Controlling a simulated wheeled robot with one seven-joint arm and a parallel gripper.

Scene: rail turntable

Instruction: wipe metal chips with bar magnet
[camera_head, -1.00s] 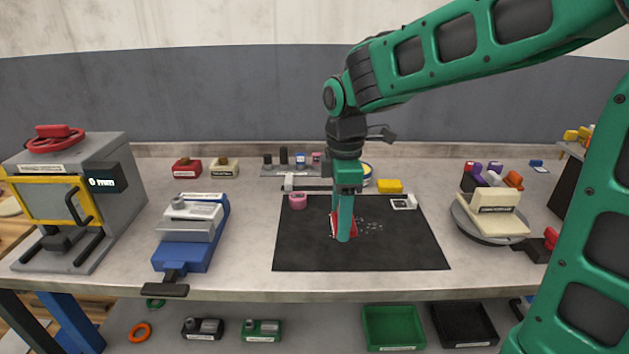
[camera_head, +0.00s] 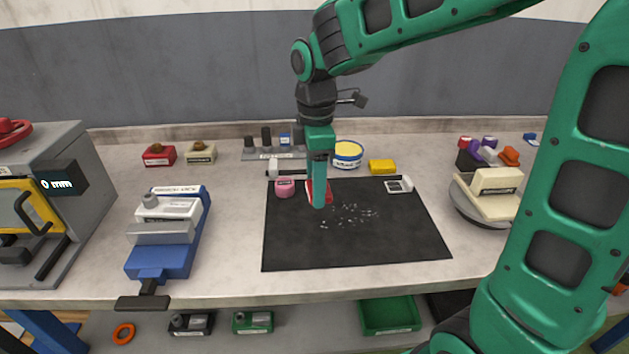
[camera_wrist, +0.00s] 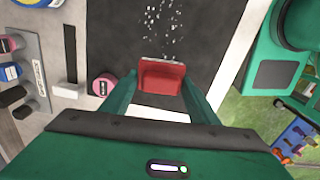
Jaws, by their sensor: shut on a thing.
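My gripper (camera_head: 319,202) is upright over the back left part of the black mat (camera_head: 290,245). It is shut on a red bar magnet (camera_head: 311,190), which shows between the two green fingers in the wrist view (camera_wrist: 162,78). In the head view a finger covers most of the magnet. Loose metal chips (camera_head: 348,215) lie scattered on the mat to the right of the magnet; they also show beyond it in the wrist view (camera_wrist: 163,20). I cannot tell whether the magnet touches the mat or carries chips.
A pink round item (camera_head: 284,187) sits close left of my gripper. A yellow block (camera_head: 382,167), a yellow-topped tin (camera_head: 347,154) and a small white-framed item (camera_head: 398,186) are at the back. A blue vise (camera_head: 165,240) stands left, a turntable (camera_head: 478,205) right. The mat's front is clear.

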